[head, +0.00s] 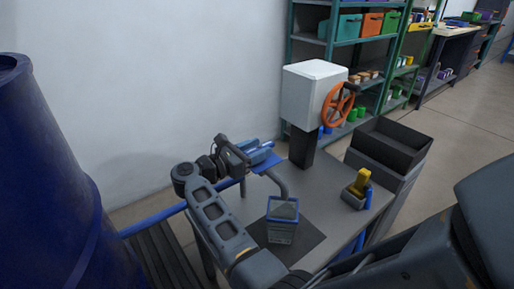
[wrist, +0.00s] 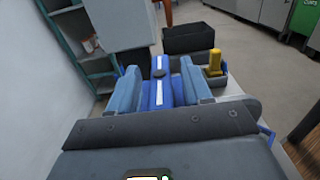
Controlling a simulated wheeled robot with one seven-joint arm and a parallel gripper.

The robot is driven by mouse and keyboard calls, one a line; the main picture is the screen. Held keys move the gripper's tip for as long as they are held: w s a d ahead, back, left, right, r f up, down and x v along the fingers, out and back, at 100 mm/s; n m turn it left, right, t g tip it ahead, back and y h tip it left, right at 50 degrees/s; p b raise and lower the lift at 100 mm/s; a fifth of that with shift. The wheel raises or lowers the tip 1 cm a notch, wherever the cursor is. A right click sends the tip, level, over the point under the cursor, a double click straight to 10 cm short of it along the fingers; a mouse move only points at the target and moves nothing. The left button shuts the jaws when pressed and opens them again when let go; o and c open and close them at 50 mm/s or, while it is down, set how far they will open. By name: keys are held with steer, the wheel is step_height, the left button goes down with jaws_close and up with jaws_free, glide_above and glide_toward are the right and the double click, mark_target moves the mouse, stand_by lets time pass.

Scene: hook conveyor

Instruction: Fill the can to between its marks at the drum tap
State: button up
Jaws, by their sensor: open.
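The can (head: 282,228), grey with a blue rim, stands upright on a dark mat on the grey table, below the bent grey spout (head: 281,183). Its marks and its fill level cannot be made out. The big blue drum (head: 45,180) stands at the left, with a blue pipe (head: 150,222) running toward the tap. My gripper (head: 264,157) is above the can, at the blue tap. In the wrist view my gripper (wrist: 160,88) has its two light-blue fingers apart, on either side of a blue tap part (wrist: 159,95) with white stripes and a dark knob. Contact cannot be told.
A white box (head: 313,92) with an orange handwheel (head: 338,105) stands on a black post behind the tap. A small tray (head: 352,199) with a yellow object (head: 361,182) is at the table's right, near a dark open bin (head: 390,145). Shelves (head: 345,42) stand behind.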

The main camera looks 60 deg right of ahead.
steer(key=shift+d, duration=0.1)
steer(key=shift+c, duration=0.4)
jaws_close()
steer(key=shift+s+n+t, duration=0.1)
steer(key=shift+n+t, duration=0.2)
steer(key=shift+t, duration=0.1)
steer(key=n+t+h, duration=0.1)
steer(key=n+t, duration=0.1)
steer(key=t, duration=0.1)
steer(key=n+t+p, duration=0.1)
steer(key=n+t, duration=0.1)
steer(key=t, duration=0.1)
steer(key=shift+s+r+t+h, duration=0.1)
steer(key=shift+s+t+h, duration=0.1)
steer(key=shift+t+h, duration=0.15)
steer(key=shift+n+t+y+p, duration=0.45)
steer(key=shift+n+t+p, duration=0.45)
steer(key=shift+n+t, duration=1.75)
steer(key=shift+m+t, duration=0.25)
steer(key=shift+t, duration=0.45)
steer(key=shift+o, duration=0.4)
jaws_free()
